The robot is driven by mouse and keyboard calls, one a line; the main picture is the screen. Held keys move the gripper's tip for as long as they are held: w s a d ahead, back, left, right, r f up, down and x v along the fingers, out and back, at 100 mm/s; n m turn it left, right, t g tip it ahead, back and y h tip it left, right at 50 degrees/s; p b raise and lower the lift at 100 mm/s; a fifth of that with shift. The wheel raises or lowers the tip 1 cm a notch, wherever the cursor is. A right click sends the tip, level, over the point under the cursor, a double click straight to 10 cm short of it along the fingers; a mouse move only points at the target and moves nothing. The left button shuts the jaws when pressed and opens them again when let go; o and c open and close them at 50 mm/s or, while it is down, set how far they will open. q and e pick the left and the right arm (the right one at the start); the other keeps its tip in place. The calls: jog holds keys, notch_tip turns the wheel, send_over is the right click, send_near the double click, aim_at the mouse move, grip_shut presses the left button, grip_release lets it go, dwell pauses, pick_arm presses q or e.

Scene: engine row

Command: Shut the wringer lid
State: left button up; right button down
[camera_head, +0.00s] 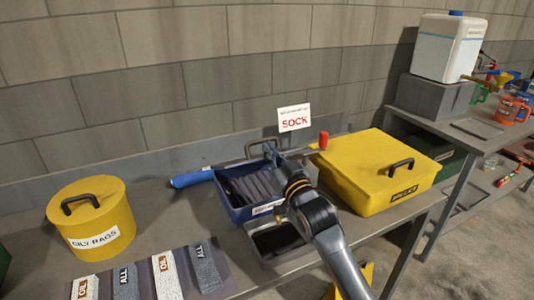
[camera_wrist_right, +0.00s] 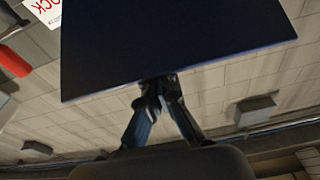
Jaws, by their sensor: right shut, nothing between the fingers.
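The wringer (camera_head: 235,213) is a blue open-topped box with dark grey ribs inside, on the workbench in the head view. A grey handle frame (camera_head: 250,146) rises at its back. My right gripper (camera_head: 274,170) is over the wringer's right side, shut and empty; its arm hides part of the box. In the right wrist view, the shut fingertips (camera_wrist_right: 157,84) meet the lower edge of a broad dark blue panel (camera_wrist_right: 175,40), apparently the wringer lid. Whether they touch it is unclear. My left gripper is out of view.
A yellow lidded box (camera_head: 365,160) stands close to the wringer's right. A yellow oily rags bin (camera_head: 95,215) and labelled mats (camera_head: 165,275) are further left.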

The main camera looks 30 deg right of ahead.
jog(key=shift+t, duration=0.6)
jog(key=shift+s+a+f+b, duration=0.1)
jog(key=shift+s+f+b, duration=0.4)
jog(key=shift+f+b, duration=0.55)
jog(key=shift+s+d+f+b, duration=0.1)
jog(key=shift+s+f+b, duration=0.45)
jog(key=shift+f, duration=0.75)
jog(key=shift+s+a+f+b, duration=0.1)
jog(key=shift+s+f+b, duration=0.3)
jog(key=shift+f+b, duration=0.65)
jog(key=shift+s+f, duration=0.1)
jog(key=shift+f, duration=0.35)
